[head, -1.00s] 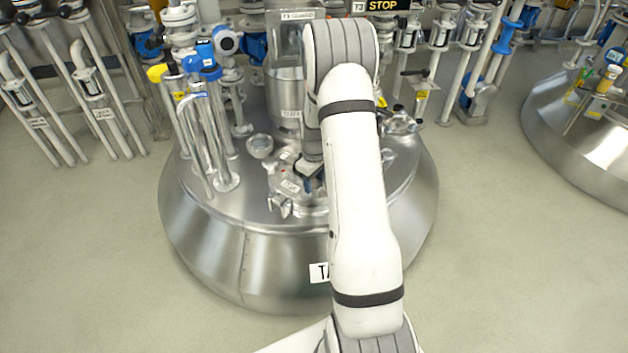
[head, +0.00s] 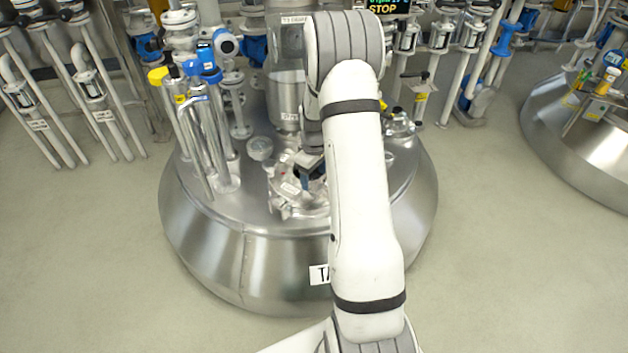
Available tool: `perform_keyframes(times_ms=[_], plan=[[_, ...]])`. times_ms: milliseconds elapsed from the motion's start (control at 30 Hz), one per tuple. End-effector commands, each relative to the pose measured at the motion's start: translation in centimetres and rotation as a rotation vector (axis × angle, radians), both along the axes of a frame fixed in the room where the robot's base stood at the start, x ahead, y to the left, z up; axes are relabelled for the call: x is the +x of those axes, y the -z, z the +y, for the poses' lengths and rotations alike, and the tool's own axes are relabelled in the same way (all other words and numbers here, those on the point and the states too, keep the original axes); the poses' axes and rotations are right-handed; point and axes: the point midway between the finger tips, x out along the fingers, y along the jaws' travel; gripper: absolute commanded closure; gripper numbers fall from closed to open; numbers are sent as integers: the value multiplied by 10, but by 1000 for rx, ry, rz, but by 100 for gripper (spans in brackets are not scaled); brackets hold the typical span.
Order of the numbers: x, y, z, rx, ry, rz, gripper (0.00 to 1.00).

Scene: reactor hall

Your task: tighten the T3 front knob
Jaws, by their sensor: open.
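The steel reactor vessel (head: 200,240), with a partly covered label starting with T, stands in the middle of the head view. A round metal hatch with clamp fittings (head: 285,198) sits on the front of its lid. My gripper (head: 306,180) is over this hatch, dark with blue parts, and is open. My own white arm hides the right part of the hatch. I cannot make out the front knob for certain, nor whether the gripper touches anything.
Pipes with blue valves (head: 204,68) and a yellow cap (head: 158,76) rise from the lid's left. A steel column (head: 285,100) stands behind the hatch. A second vessel (head: 585,140) is at the right. The floor (head: 90,250) is clear.

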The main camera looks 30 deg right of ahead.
Motion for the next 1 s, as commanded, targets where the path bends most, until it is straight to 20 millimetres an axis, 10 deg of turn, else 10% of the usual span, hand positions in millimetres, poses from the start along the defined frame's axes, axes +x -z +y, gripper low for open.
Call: perform_keyframes(times_ms=[733, 1000], plan=[[-3, -50, 6, -2, 8, -5, 32], [-49, -132, 57, -7, 121, -47, 32]])
